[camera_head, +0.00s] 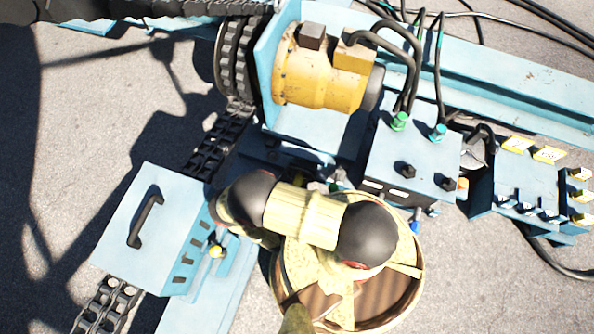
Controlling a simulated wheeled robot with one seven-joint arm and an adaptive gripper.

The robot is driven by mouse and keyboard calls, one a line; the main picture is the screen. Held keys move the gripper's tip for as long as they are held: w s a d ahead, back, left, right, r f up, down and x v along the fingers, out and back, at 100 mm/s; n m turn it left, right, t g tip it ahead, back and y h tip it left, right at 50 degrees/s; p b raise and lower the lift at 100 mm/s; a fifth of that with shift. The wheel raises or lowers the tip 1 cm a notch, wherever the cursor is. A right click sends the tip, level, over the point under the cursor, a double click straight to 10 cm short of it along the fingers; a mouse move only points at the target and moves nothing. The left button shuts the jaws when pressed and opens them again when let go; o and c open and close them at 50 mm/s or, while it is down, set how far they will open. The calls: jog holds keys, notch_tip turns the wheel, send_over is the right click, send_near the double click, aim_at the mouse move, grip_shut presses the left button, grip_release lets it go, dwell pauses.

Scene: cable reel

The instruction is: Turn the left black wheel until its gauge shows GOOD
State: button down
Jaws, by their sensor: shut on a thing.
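Two black knob-like wheels stand on the light-blue box right of centre. The left black wheel (404,170) and the right black wheel (449,184) are near the box's front edge. Small pale windows (402,197) show on the dark front face below them; they may be gauges, but no reading is legible. My arm, with black joints and a cream link, crosses the centre of the view, left of the box. My gripper cannot be made out; it is hidden behind the arm. No fingers show on the left wheel in this view.
Green and teal cable fittings (399,121) rise behind the wheels with black cables. A yellow motor (319,72) stands at the back. A blue box with a black handle (146,216) is at the left, beside a black chain (107,304). A panel with levers (531,185) is at the right.

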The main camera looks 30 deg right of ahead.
aim_at(297, 176)
jog(key=shift+s+f+m, duration=0.1)
jog(key=shift+f+m, duration=0.1)
jog(key=shift+m, duration=0.1)
dwell(0.4)
jog(key=c, duration=1.1)
grip_release()
jog(key=shift+r, duration=0.1)
notch_tip(297, 176, up, 8)
jog(key=shift+a+r, duration=0.1)
jog(key=shift+r, duration=0.9)
